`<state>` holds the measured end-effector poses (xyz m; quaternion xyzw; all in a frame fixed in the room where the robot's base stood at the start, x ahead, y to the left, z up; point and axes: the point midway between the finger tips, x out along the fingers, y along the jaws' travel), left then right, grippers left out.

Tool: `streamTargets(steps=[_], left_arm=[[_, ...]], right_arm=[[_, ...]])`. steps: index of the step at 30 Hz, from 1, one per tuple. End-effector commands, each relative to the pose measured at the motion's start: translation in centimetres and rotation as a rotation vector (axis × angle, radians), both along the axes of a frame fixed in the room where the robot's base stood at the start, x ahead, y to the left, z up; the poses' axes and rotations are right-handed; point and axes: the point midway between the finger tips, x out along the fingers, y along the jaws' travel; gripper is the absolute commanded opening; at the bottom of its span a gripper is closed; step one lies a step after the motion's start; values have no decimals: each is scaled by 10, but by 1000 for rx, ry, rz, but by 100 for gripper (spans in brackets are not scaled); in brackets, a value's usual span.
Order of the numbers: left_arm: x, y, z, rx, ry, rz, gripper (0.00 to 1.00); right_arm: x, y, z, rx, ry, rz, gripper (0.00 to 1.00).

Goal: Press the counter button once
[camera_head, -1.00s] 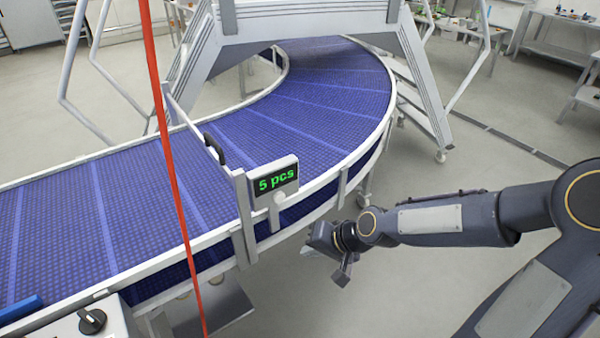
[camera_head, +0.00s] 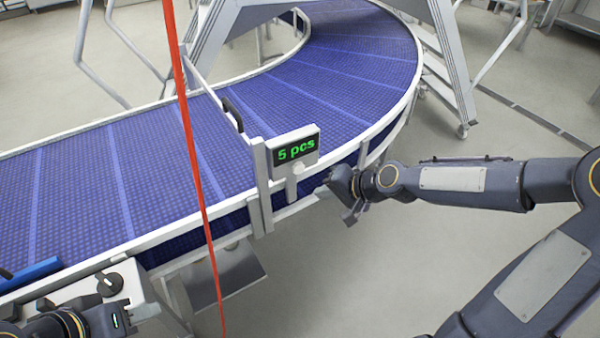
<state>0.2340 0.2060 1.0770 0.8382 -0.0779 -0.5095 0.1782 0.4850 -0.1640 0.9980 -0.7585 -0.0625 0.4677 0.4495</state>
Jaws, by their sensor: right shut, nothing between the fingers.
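The counter (camera_head: 296,148) is a white-framed box with a dark display reading "5 pcs" in green, mounted on the near rail of the conveyor. Its round white button (camera_head: 297,168) sits just below the display and is unobstructed. My right gripper (camera_head: 331,188) is shut and empty, to the right of and slightly below the button, with a small visible gap.
The blue curved conveyor (camera_head: 150,175) has a pale rail. A red cable or cord (camera_head: 193,150) hangs in front of it. A control box with a black knob (camera_head: 110,284) and a blue object (camera_head: 30,273) are at lower left. Open floor lies right of the conveyor.

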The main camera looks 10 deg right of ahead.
Motion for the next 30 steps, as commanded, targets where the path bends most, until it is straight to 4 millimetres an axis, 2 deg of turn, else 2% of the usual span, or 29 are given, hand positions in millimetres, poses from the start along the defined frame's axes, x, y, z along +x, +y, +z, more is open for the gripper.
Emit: streamTargets(steps=[1,12,18,30], left_arm=[[0,0,-8,0,0,0,36],[0,0,-21,0,0,0,36],[0,0,-22,0,0,0,36],[0,0,-22,0,0,0,36]], right_arm=[[8,4,-3,-2,-5,5,0],[50,19,-1,0,0,3,0],[57,21,0,0,0,0,0],[57,21,0,0,0,0,0]])
